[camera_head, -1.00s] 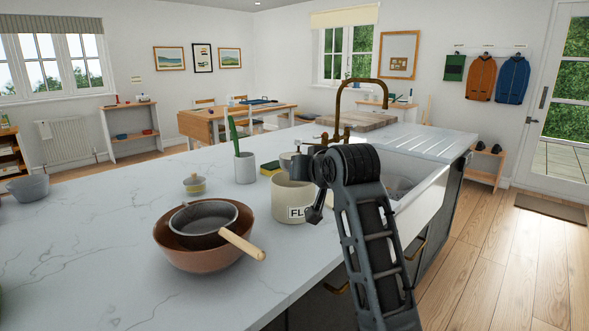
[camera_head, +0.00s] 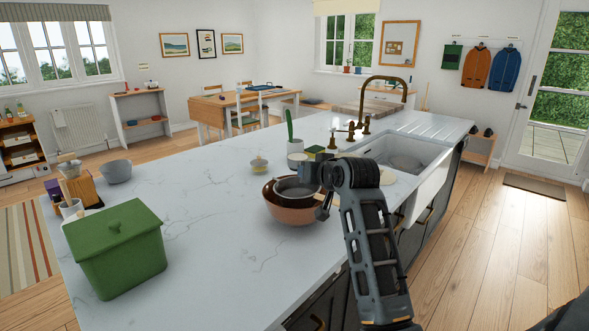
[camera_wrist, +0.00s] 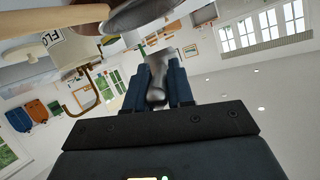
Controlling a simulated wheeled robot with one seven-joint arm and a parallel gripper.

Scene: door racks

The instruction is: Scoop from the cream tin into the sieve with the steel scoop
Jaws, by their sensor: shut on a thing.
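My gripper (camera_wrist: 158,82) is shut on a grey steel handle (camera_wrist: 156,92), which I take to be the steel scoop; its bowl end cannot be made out. The grey sieve (camera_head: 296,186) rests in a brown bowl (camera_head: 292,211) on the worktop, and its underside rim shows at the top of the wrist view (camera_wrist: 140,12). The sieve's wooden handle (camera_wrist: 50,24) crosses the wrist view's upper left. The cream tin (camera_wrist: 58,40), with black letters, is partly in the wrist view. In the head view my arm hides most of it. The tin's inside is not visible.
A green lidded box (camera_head: 118,248) stands at the worktop's near left. A white sink (camera_head: 425,165) is at right. The middle worktop is clear.

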